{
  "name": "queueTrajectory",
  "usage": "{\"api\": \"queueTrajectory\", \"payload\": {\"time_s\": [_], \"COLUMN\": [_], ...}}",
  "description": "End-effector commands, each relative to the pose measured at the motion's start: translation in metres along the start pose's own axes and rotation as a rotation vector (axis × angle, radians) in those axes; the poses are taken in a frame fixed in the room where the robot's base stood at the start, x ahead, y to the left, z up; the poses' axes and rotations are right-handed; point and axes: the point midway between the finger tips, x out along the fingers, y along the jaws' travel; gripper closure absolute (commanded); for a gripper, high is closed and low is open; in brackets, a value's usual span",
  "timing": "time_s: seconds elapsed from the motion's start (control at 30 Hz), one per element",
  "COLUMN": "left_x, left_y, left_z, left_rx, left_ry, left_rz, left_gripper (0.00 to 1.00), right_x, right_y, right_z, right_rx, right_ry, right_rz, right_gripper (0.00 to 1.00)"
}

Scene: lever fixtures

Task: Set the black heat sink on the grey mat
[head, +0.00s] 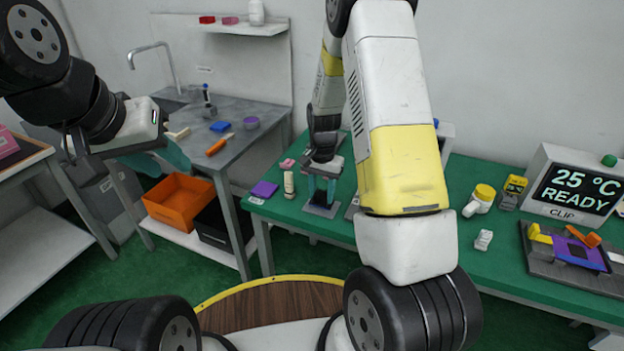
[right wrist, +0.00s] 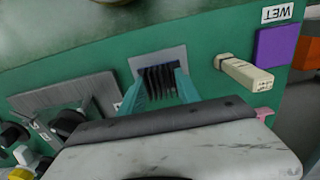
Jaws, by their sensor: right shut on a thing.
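The black heat sink (right wrist: 160,80) has thin upright fins and sits between the teal fingers of my right gripper (right wrist: 158,90) in the right wrist view. In the head view my right gripper (head: 320,192) points down over the grey mat (head: 319,211) on the green table. The mat (right wrist: 142,62) shows around the heat sink in the right wrist view. I cannot tell whether the heat sink touches the mat. My left gripper (head: 165,158) hangs at the left, away from the green table; its fingertips are not clear.
A purple square (head: 264,189) and a cream block (head: 289,184) lie left of the mat. A grey fixture (right wrist: 65,105) stands close on its other side.

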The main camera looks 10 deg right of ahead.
Motion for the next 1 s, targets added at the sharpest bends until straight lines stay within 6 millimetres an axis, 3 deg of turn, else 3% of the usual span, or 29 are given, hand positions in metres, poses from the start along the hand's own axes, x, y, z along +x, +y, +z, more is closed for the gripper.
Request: {"api": "queueTrajectory", "payload": {"time_s": [0.1, 0.43, 0.47, 0.57, 0.87, 1.0], "left_x": [0.000, 0.000, 0.000, 0.000, 0.000, 0.000], "left_y": [0.000, 0.000, 0.000, 0.000, 0.000, 0.000], "left_z": [0.000, 0.000, 0.000, 0.000, 0.000, 0.000], "left_rx": [0.000, 0.000, 0.000, 0.000, 0.000, 0.000], "left_ry": [0.000, 0.000, 0.000, 0.000, 0.000, 0.000], "left_rz": [0.000, 0.000, 0.000, 0.000, 0.000, 0.000], "left_gripper": [0.64, 0.64, 0.64, 0.64, 0.64, 0.64], "right_x": [0.012, 0.015, 0.015, 0.015, 0.014, 0.004], "right_y": [0.000, 0.000, 0.000, 0.000, 0.000, -0.001], "right_z": [0.000, 0.000, 0.000, 0.000, 0.000, -0.001], "right_rx": [-0.001, -0.001, -0.001, -0.001, -0.001, -0.001], "right_ry": [0.000, 0.001, 0.001, 0.001, 0.001, 0.003], "right_rz": [0.000, -0.001, -0.001, -0.001, -0.001, -0.003], "right_gripper": [1.00, 1.00, 0.57, 0.39, 0.39, 0.39]}}
